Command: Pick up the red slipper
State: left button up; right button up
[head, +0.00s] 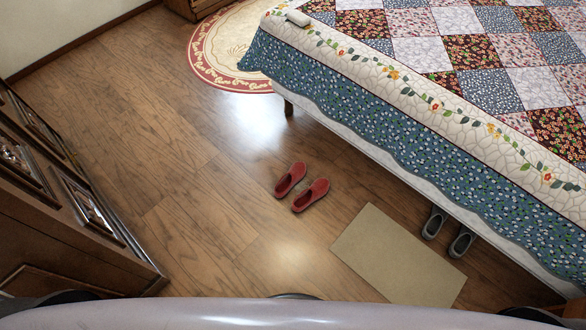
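Two red slippers lie side by side on the wooden floor near the middle of the head view, a small gap between them. The left red slipper (290,179) sits slightly farther from me than the right red slipper (311,195). Both rest sole down with their openings toward the lower left. Neither of my grippers shows in this view, and nothing is touching the slippers.
A quilted bed (420,110) fills the upper right. A beige mat (398,258) lies right of the slippers, with grey shoes (434,223) at the bed's edge. A dark wooden armoire (60,205) stands left. A round rug (215,50) lies beyond. Floor left of the slippers is clear.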

aim_at(320, 188)
jog(key=i+j+z, duration=0.35)
jog(key=i+j, duration=0.2)
jog(key=i+j+z, duration=0.2)
jog(key=j, duration=0.2)
jog(key=i+j+z, duration=0.35)
jog(key=i+j, duration=0.15)
jog(key=j, duration=0.3)
